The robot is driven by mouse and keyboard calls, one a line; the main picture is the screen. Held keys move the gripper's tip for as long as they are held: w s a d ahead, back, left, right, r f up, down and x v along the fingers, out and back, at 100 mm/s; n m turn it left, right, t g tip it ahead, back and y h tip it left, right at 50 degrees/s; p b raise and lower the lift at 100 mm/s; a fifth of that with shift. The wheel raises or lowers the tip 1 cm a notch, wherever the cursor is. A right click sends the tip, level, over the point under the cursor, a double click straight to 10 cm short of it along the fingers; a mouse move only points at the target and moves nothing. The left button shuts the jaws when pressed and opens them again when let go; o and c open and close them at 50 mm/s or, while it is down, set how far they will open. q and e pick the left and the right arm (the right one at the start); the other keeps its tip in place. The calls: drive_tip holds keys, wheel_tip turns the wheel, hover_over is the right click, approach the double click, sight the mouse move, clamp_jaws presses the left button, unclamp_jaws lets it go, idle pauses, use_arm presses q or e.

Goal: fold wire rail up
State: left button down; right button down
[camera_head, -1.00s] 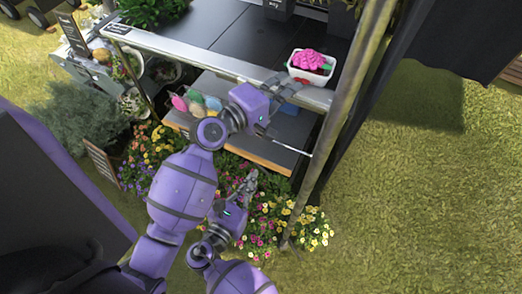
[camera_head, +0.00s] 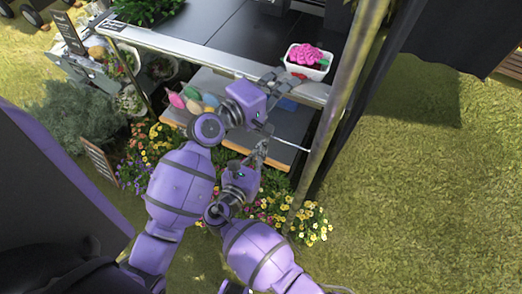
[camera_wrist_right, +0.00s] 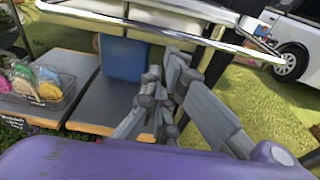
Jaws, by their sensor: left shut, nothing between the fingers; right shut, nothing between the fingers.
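The wire rail shows in the head view as a thin pale rod (camera_head: 291,145) sticking out right of my left wrist, below the stall's front edge. In the right wrist view, the wire rail (camera_wrist_right: 160,30) runs across the top as thin metal bars. My left gripper (camera_head: 272,77) is shut and empty at the counter's front edge, left of the flower pot; my left wrist hides part of the rail. My right gripper (camera_head: 262,147) is shut and empty below it, near the rail's left part. In its wrist view the fingers (camera_wrist_right: 163,80) are just below the bars, apparently without gripping them.
A white pot with pink flowers (camera_head: 307,61) stands on the counter edge (camera_head: 180,55). A lower shelf (camera_head: 292,127) holds colourful items (camera_head: 190,100) and a blue object (camera_wrist_right: 125,58). A slanted post (camera_head: 335,120) stands right of my grippers. Flowers (camera_head: 305,222) grow below; grass lies open at right.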

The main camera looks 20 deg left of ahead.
drive_tip(key=shift+r, duration=0.2)
drive_tip(key=shift+s+r, duration=0.2)
drive_tip(key=shift+r, duration=0.75)
use_arm(q)
drive_tip(key=c, duration=1.9)
unclamp_jaws()
drive_tip(key=shift+c, duration=0.2)
